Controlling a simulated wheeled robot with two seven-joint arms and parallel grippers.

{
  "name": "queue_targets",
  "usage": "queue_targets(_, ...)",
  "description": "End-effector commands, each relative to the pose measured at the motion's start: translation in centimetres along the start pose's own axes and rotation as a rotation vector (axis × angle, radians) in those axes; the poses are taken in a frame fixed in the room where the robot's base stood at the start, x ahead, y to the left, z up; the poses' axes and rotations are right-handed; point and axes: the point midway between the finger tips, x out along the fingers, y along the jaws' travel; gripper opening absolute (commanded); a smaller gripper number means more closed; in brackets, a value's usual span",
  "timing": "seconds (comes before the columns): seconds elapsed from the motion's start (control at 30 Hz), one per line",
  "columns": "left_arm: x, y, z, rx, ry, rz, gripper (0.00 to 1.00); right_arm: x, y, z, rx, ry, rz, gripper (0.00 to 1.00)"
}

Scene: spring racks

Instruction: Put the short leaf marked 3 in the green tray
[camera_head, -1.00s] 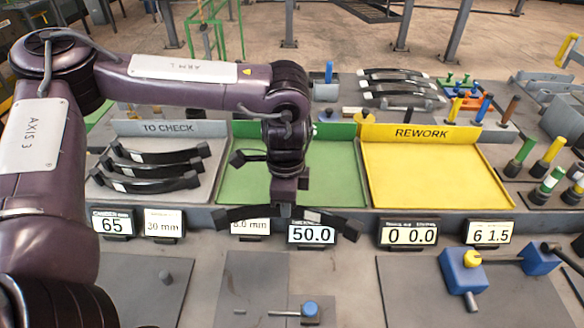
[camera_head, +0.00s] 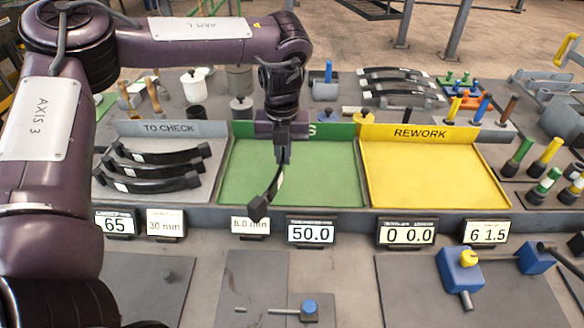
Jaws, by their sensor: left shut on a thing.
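My left gripper (camera_head: 283,150) is shut on a black curved leaf (camera_head: 268,192), held over the green tray (camera_head: 327,172). The leaf points toward me, its near end lower and close to the tray's front edge; a pale patch shows on its side. I cannot read a number on it. The gripper hides part of the leaf and the tray's back label. The green tray shows no other leaf in its visible part. My right gripper is not in view.
Several dark leaves (camera_head: 152,178) lie in the grey "TO CHECK" tray on the left. The yellow "REWORK" tray (camera_head: 420,178) on the right is empty. Small displays (camera_head: 312,232) line the front edge. More leaves (camera_head: 400,90) sit on a rack behind.

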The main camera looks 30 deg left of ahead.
Motion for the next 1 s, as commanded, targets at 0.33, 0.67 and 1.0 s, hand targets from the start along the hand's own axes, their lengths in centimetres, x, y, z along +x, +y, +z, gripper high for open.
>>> queue_targets(0.33, -3.2, 0.4, 3.3, 0.523, -0.006, 0.000, 0.00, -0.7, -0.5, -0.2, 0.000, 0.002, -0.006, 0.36)
queue_targets(0.67, -6.4, 0.8, 6.1, 1.013, -0.007, 0.000, 0.00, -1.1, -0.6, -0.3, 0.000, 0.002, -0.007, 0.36)
queue_targets(1.0, -9.2, 1.2, 8.1, 1.416, -0.005, 0.002, 0.00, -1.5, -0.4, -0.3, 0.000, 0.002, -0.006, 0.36)
